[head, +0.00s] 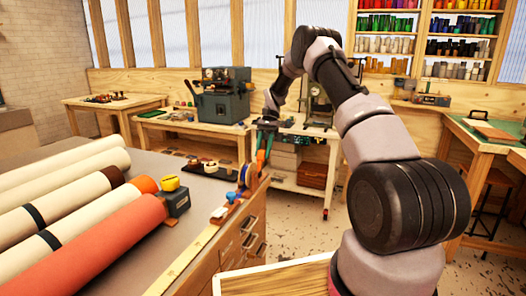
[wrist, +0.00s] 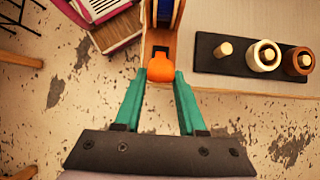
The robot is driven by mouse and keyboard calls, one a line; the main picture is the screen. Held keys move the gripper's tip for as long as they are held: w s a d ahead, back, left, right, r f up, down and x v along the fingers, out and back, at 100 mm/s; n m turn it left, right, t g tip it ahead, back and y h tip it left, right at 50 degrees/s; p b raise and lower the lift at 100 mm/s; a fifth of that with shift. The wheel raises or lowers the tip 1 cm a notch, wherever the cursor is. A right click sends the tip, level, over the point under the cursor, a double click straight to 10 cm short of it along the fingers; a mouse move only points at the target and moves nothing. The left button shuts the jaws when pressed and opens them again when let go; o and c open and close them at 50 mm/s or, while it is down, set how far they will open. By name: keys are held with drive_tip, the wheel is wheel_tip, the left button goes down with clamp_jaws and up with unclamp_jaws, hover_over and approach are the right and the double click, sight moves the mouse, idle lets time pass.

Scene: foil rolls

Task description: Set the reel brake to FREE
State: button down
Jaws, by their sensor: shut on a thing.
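The reel (head: 244,176), with a blue rim, stands at the far right corner of the grey-topped workbench. In the wrist view the blue reel (wrist: 178,13) sits in a wooden holder at the top. An orange knob (wrist: 160,68), apparently the reel brake's handle, sticks out from the holder's end. My gripper (wrist: 161,78) has its teal fingertips shut on the orange knob from both sides. In the head view my gripper (head: 263,152) reaches down beside the reel. No FREE mark or other brake label is readable, so I cannot tell the brake's setting.
A dark tray (wrist: 245,64) with a peg and small rolls lies on the bench near the holder. A white cart (head: 300,165) stands behind; the floor beside the bench is open.

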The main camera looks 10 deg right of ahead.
drive_tip(key=shift+c, duration=2.4)
unclamp_jaws()
drive_tip(key=shift+w, duration=0.1)
drive_tip(key=v, duration=1)
drive_tip(key=shift+d+r, duration=0.2)
drive_tip(key=shift+r, duration=0.05)
